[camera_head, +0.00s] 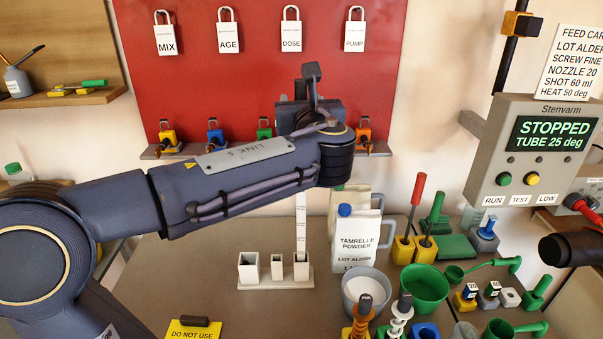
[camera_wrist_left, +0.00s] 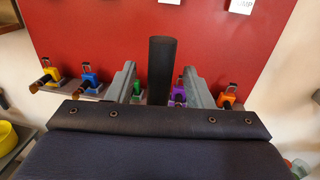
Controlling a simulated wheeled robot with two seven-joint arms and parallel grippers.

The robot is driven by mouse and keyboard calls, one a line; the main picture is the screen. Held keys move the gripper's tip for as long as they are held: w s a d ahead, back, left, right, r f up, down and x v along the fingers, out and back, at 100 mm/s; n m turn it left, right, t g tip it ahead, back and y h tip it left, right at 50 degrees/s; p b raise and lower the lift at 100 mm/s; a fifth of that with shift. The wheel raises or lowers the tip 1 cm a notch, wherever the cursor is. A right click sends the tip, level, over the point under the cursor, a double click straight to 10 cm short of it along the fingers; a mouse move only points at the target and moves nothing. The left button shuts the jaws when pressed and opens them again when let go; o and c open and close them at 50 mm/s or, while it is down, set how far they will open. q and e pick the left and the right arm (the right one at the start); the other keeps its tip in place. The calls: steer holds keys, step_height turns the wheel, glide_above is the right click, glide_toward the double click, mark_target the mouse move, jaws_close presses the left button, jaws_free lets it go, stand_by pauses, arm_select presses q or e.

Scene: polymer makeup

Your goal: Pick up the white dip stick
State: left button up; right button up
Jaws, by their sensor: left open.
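The white dip stick (camera_head: 301,225) is a thin upright strip with small markings. It stands in the right-hand slot of a small white holder (camera_head: 262,284) on the bench. My left gripper (camera_head: 312,100) is up in front of the red board, above the stick and apart from it. The wrist hides most of its fingers in the head view. In the left wrist view its two grey fingers (camera_wrist_left: 160,85) are spread, with no dip stick between them. A dark upright post shows between them; I cannot tell what it belongs to. My right gripper is not in view.
A tamrelle powder bag (camera_head: 356,243) stands right of the holder. The red board (camera_head: 262,60) carries padlocks. A yellow sign (camera_head: 193,331) lies in front. Bench left of the holder is clear.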

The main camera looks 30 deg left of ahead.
arm_select(q)
steer(key=shift+x, duration=1.1)
jaws_close()
